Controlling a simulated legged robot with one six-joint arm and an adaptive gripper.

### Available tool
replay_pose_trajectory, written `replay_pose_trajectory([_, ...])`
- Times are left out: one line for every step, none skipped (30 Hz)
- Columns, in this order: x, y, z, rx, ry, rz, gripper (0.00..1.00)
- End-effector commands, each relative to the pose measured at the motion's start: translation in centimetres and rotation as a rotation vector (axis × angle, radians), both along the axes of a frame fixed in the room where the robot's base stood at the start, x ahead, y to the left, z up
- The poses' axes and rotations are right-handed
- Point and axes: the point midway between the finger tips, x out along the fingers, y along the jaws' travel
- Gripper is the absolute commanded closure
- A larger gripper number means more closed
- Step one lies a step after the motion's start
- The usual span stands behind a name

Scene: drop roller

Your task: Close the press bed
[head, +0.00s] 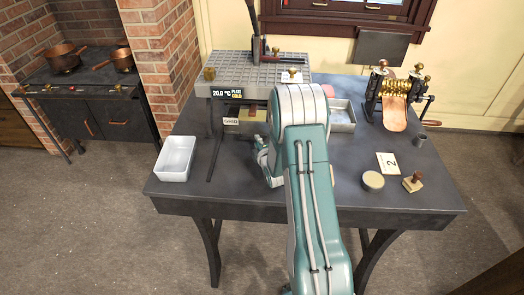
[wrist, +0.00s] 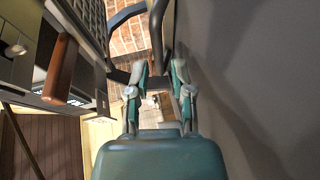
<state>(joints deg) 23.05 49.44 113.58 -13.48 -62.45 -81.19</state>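The press (head: 262,70) is a grey block with a gridded top, a tall dark lever and a lit temperature display, at the back left of the table. Under its front is a pale labelled part (head: 231,122); I cannot tell whether this is the bed or how far the bed is out. In the wrist view a brown wooden handle (wrist: 62,68) sticks out from grey metal, left of my gripper. My gripper (wrist: 159,66) has its fingers apart with nothing between them, low in front of the press. In the head view my arm hides most of it.
A white tray (head: 175,159) stands at the table's left edge. A grey metal tray (head: 342,116) lies right of my arm. A brass roller machine (head: 397,95) stands at the back right. A round tin (head: 373,181), a number card (head: 388,163) and a stamp (head: 412,183) lie front right.

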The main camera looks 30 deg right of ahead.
Motion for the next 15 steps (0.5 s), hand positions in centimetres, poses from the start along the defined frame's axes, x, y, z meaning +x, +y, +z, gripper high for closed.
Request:
replay_pose_trajectory([-1.0,0.2,0.2,0.000,0.001,-0.001,0.70])
replay_pose_trajectory([-1.6,0.3,0.3,0.000,0.002,-0.001,0.70])
replay_pose_trajectory([-2.4,0.5,0.5,-0.001,0.001,-0.001,0.70])
replay_pose_trajectory([-2.9,0.6,0.6,-0.001,0.001,0.000,0.70])
replay_pose_trajectory([-3.5,0.8,0.6,0.001,0.003,0.000,0.70])
replay_pose_trajectory([-4.1,0.9,0.8,-0.001,0.001,0.001,0.70])
replay_pose_trajectory([-4.6,1.0,0.9,0.000,0.002,0.001,0.70])
replay_pose_trajectory([-5.0,1.1,0.9,0.000,0.002,0.001,0.70])
replay_pose_trajectory([-5.5,1.3,1.0,0.000,0.003,0.002,0.70])
replay_pose_trajectory([-5.7,1.3,1.1,0.000,0.002,0.002,0.70])
replay_pose_trajectory([-6.0,1.4,1.1,0.000,0.002,0.002,0.70])
replay_pose_trajectory([-6.3,1.5,1.2,0.000,0.002,0.002,0.70])
replay_pose_trajectory([-6.4,1.5,1.2,-0.001,0.002,0.003,0.70])
replay_pose_trajectory([-6.5,1.5,1.2,-0.001,0.002,0.003,0.70])
replay_pose_trajectory([-6.6,1.5,1.2,-0.001,0.002,0.003,0.70])
